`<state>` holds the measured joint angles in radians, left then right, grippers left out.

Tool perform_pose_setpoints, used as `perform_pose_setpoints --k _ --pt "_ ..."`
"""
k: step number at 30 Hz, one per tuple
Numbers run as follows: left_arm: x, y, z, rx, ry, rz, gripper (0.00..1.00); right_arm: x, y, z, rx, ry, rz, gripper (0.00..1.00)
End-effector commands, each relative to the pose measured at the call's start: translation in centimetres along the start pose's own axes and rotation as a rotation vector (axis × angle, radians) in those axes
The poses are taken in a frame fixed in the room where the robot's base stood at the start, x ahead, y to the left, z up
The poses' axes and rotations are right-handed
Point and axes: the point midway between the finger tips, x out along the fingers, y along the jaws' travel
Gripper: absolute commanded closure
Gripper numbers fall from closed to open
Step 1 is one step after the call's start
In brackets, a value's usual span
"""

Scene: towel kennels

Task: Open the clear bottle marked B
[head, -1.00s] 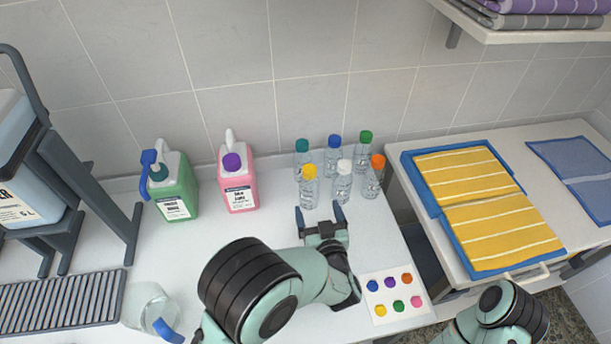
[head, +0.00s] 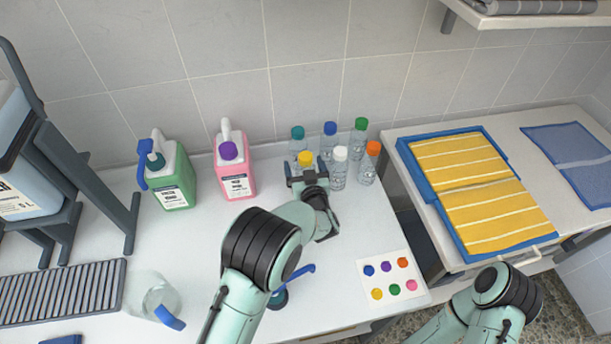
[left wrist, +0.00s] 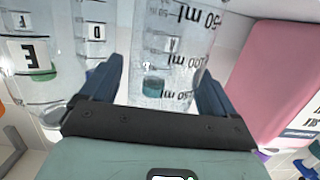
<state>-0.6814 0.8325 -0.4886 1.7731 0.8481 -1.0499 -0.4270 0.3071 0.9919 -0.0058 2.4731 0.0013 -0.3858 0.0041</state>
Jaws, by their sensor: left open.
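Several clear bottles stand in two rows by the wall: yellow cap (head: 305,158), white cap (head: 339,168), orange cap (head: 369,163), and behind them teal cap (head: 298,142), blue cap (head: 330,143) and green cap (head: 359,138). My left gripper (head: 306,169) is open at the yellow-capped bottle. In the left wrist view a clear bottle with ml marks (left wrist: 172,45) stands between the open fingers (left wrist: 162,78). Neighbouring bottles there carry labels E (left wrist: 30,52), F and D. No B is legible. My right gripper is out of view.
A pink jug (head: 234,178) and a green jug (head: 173,180) stand left of the bottles. A card with coloured dots (head: 392,281) lies in front. A clear jug (head: 154,296) and a dark blue-handled item (head: 280,298) are nearer. Yellow towels (head: 470,185) lie right.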

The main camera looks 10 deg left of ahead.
Motion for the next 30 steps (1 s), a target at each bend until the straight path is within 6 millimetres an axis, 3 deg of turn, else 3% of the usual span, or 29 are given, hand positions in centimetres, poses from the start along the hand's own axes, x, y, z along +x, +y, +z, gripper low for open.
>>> perform_pose_setpoints --k 8,12,15,24,30 --pt "0.3 0.0 0.0 0.000 0.000 0.001 0.14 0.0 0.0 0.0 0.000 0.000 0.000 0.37" --pt "0.2 0.0 0.0 0.000 0.000 0.000 0.60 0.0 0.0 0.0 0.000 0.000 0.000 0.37" --pt "0.2 0.0 0.0 0.000 0.001 0.001 0.71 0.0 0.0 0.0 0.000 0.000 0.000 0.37" --pt "0.2 0.0 -0.4 -0.001 0.001 0.000 0.71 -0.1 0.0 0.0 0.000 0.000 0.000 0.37" --pt "-0.1 0.1 -2.6 -0.004 0.003 0.001 0.71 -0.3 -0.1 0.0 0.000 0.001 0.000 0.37"
